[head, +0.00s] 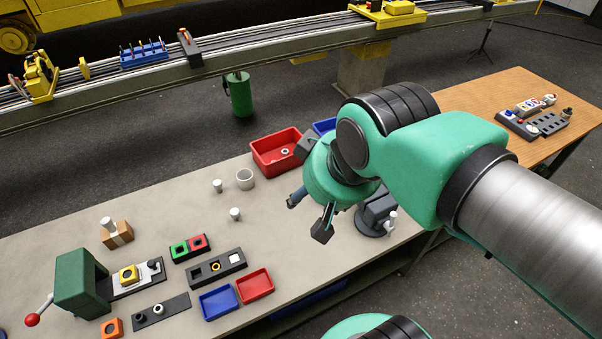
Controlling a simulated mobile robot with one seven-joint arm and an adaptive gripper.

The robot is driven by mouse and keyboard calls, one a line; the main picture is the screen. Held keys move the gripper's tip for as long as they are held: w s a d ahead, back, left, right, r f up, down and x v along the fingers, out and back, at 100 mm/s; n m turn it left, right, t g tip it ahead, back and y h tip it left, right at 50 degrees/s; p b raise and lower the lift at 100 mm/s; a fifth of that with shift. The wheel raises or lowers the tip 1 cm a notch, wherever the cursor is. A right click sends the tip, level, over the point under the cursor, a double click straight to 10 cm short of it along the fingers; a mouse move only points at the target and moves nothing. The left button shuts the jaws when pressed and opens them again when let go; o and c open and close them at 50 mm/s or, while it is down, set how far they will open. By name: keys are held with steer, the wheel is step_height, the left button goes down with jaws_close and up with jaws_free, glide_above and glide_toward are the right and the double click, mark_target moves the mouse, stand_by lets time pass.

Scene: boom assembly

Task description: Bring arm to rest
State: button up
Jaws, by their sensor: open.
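My arm reaches in from the right in the head view, with a green wrist and a silver link. My gripper (311,217) hangs over the right part of the grey table (285,262). Its dark fingers are spread apart, and I see nothing between them. A dark round-based fixture (372,222) with a white knob stands on the table just right of the fingers. My wrist hides part of the table behind it.
A red bin (277,153) stands behind the gripper. A green press (80,284), small trays (255,286) and dark blocks (217,268) fill the left and front of the table. A wooden table (478,97) is at the right; a rail (225,62) runs behind.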

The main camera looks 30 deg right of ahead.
step_height(320, 180, down, 8)
steer(key=b, duration=0.8)
steer(key=shift+f, duration=0.25)
